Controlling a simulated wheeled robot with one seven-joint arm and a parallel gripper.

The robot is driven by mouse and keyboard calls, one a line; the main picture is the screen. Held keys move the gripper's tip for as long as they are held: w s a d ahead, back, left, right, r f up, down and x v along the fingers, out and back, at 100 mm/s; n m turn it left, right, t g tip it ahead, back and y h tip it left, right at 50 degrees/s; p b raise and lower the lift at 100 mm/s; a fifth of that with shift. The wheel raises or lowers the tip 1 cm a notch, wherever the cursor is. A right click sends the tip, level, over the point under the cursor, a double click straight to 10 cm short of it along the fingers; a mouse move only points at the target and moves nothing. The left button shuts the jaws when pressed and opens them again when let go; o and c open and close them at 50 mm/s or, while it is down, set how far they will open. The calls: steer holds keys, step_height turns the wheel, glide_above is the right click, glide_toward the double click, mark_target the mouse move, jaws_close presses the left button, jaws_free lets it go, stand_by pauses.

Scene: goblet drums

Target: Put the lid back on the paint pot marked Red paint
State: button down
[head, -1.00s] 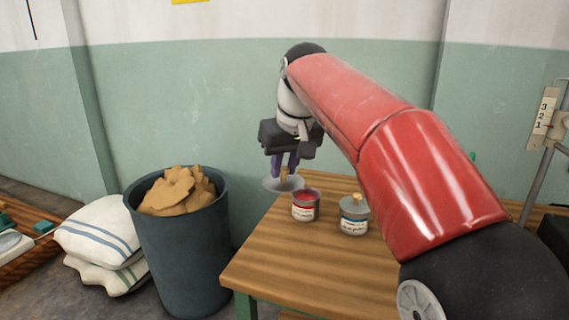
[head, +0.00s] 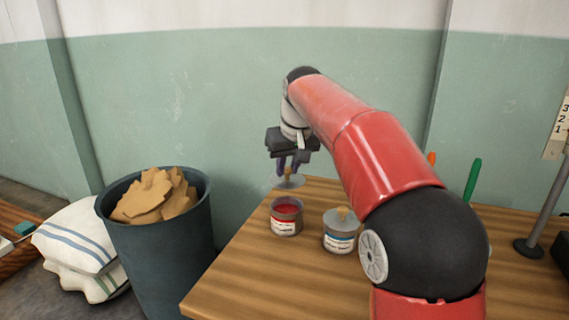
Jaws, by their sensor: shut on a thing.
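The open pot (head: 286,217) with red paint inside and a red-striped label stands on the wooden table. The label's words are too small to read. My gripper (head: 289,168) is shut on a round grey lid (head: 290,182) and holds it level, above and just behind the open pot, apart from it. The lid's knob is mostly hidden between the fingers. A second pot (head: 341,231) with a blue-striped label stands to the right, with its own knobbed lid on.
The wooden table (head: 245,284) is clear in front of the pots. A dark bin (head: 160,248) with brown scraps stands left of the table. A green-handled tool (head: 472,180) and a grey stand (head: 535,243) are at the right.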

mark_target(288, 181)
steer(key=shift+f+b, duration=2.35)
steer(key=shift+b, duration=0.05)
steer(key=shift+f+b, duration=0.45)
steer(key=shift+f, duration=0.3)
steer(key=shift+p, duration=0.45)
steer(key=shift+f, duration=0.15)
stand_by(0.4)
steer(key=c, duration=1.2)
jaws_free()
steer(key=shift+o, duration=0.6)
